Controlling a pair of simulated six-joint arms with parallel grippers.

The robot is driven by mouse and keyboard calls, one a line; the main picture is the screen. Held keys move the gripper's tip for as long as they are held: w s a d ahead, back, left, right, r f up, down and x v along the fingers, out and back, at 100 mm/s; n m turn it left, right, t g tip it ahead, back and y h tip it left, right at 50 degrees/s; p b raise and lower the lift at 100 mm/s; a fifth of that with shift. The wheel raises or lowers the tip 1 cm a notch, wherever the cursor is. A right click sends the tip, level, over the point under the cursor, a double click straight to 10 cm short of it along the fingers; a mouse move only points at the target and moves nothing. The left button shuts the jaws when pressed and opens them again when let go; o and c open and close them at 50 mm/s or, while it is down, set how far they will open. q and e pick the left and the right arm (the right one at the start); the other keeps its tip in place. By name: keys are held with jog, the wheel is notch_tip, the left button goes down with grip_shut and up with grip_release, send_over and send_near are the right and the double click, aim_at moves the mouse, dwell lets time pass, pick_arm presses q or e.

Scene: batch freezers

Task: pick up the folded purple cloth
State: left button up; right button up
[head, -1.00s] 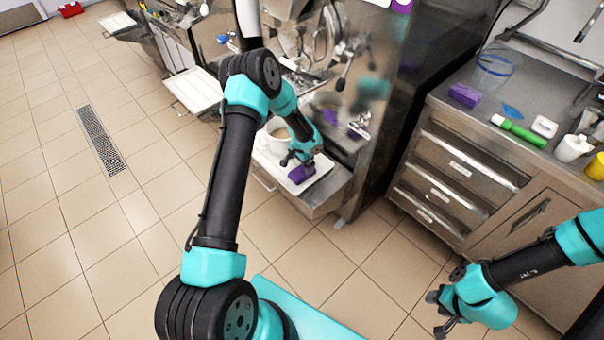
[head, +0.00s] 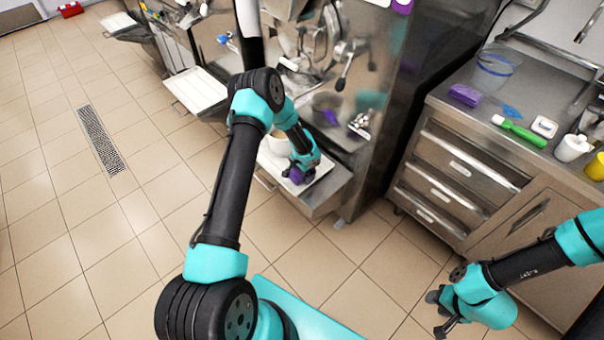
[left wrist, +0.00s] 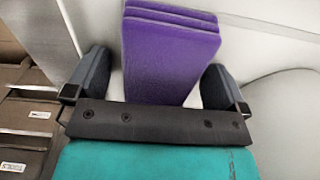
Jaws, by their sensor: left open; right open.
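The folded purple cloth (left wrist: 170,58) lies on the white tray (left wrist: 262,82) at the freezer front. In the left wrist view it is a layered block between the two dark fingers of my left gripper (left wrist: 155,90), with a gap on each side. In the head view my left gripper (head: 299,172) is over the cloth (head: 296,177) and hides most of it. My left gripper is open. My right gripper (head: 440,313) is open and empty, above the floor at lower right, far from the cloth.
A light-coloured bucket (head: 277,141) stands on the tray just left of my left gripper. The steel freezer (head: 345,110) rises behind. The counter (head: 455,115) at right holds another purple block (head: 464,95), a green brush (head: 519,131) and cups.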

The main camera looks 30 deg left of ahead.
dwell(0.4)
pick_arm(q)
jog(key=c, duration=1)
jog(key=shift+o, duration=0.2)
jog(key=shift+w+r, duration=0.1)
jog(key=shift+r, duration=1.65)
jog(key=s+d, duration=0.2)
jog(key=s, duration=0.2)
jog(key=s+d+r, duration=0.1)
jog(key=s+d, duration=0.2)
jog(key=s, duration=0.2)
jog(key=s+d, duration=0.3)
jog(key=s, duration=0.1)
jog(key=shift+s+d+r, duration=0.2)
jog(key=shift+s+r, duration=0.1)
jog(key=shift+s, duration=0.1)
jog(key=o, duration=0.4)
jog(key=shift+c, duration=1.6)
